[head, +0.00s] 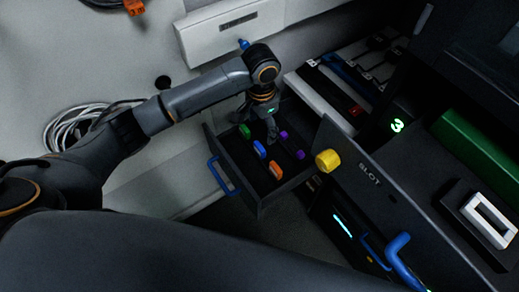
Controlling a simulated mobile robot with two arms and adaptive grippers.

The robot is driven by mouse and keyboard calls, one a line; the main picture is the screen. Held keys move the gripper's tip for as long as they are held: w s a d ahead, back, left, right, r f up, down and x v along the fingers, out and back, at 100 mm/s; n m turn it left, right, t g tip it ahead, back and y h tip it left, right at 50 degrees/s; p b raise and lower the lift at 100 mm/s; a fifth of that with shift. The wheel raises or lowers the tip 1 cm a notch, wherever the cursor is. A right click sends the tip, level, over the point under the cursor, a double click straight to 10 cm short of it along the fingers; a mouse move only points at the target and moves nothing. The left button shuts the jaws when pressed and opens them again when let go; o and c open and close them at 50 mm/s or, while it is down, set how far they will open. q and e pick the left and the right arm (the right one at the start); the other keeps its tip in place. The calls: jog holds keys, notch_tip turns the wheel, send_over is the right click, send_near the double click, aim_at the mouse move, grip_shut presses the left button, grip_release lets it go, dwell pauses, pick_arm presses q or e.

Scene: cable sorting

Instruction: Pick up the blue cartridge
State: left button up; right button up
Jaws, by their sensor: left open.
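The blue cartridge (260,149) lies in an open dark drawer (262,208), between a green cartridge (244,131) and an orange one (276,170). A purple cartridge (291,145) lies to its right. My left arm reaches in from the left and bends down over the drawer. My left gripper (271,136) is open and points down, close above the blue cartridge and between it and the purple one. Whether its fingers touch anything is too small to tell. My right gripper is not in view.
The drawer has a blue handle (222,176). A panel marked SLOT with a yellow knob (328,161) stands right of the drawer. A green 3 display (397,125) glows beyond it. Coiled white cable (75,128) hangs at the left wall.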

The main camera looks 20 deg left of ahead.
pick_arm(q)
send_over(259, 146)
jog(key=f, duration=0.8)
jog(key=shift+s+d, duration=0.2)
jog(key=shift+w+a+f+p, duration=0.1)
jog(key=shift+w+f+p, duration=0.1)
jog(key=shift+f, duration=1.1)
jog(key=shift+w+a+f+p, duration=0.1)
jog(key=shift+f+p, duration=0.05)
jog(key=shift+f, duration=1.15)
jog(key=shift+s, duration=0.1)
jog(key=shift+c, duration=0.3)
jog(key=c, duration=1.1)
